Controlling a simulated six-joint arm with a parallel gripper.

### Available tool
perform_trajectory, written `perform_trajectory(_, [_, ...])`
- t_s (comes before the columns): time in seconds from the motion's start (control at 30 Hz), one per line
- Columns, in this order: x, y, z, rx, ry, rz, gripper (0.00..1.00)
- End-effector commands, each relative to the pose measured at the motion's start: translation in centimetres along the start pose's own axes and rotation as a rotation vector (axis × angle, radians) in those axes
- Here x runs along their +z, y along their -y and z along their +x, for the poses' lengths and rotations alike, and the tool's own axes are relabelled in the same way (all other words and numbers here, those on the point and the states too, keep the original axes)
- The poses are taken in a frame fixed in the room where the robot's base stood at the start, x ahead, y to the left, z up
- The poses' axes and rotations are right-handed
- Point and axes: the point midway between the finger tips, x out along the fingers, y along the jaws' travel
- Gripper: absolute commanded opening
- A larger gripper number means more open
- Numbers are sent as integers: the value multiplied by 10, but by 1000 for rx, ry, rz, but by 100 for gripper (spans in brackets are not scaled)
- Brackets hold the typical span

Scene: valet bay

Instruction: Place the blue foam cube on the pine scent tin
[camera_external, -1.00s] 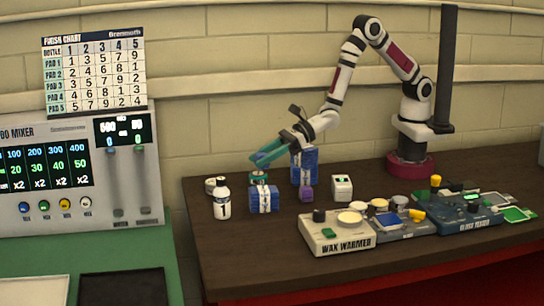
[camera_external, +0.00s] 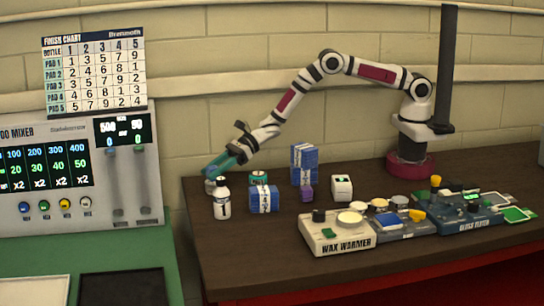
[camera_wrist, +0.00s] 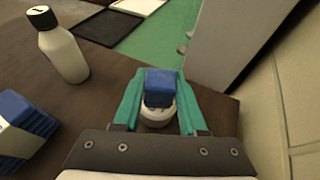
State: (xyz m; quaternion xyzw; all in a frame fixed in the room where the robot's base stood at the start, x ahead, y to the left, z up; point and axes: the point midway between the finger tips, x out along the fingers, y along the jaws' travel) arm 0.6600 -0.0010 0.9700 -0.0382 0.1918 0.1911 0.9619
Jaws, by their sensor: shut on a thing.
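My gripper (camera_external: 212,174) is at the table's left end, its teal fingers pointing down and left. In the wrist view, my gripper (camera_wrist: 158,88) is shut on the blue foam cube (camera_wrist: 159,79). A round white tin (camera_wrist: 157,117) shows directly below the cube in that view; whether they touch is unclear. In the external view, the white tin (camera_external: 209,188) is partly hidden by my fingers and the bottle. A green-sided tin (camera_external: 259,179) stands to the right. No readable label shows which tin is pine scent.
A white bottle (camera_external: 222,197) with a dark cap stands close in front of my gripper. Blue wrapped bundles (camera_external: 264,198) (camera_external: 304,165), a purple block (camera_external: 307,194) and a white box (camera_external: 342,187) stand to the right. The wax warmer (camera_external: 337,232) is at the front.

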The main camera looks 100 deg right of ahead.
Motion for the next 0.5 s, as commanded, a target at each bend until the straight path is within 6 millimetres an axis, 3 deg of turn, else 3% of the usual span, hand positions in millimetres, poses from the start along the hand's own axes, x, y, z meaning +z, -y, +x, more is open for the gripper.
perform_trajectory(0.37, [-7,0,3,0,0,-1,0])
perform_trajectory(0.4, [-6,0,3,0,0,-2,48])
perform_trajectory(0.5, [-6,0,3,0,1,-2,66])
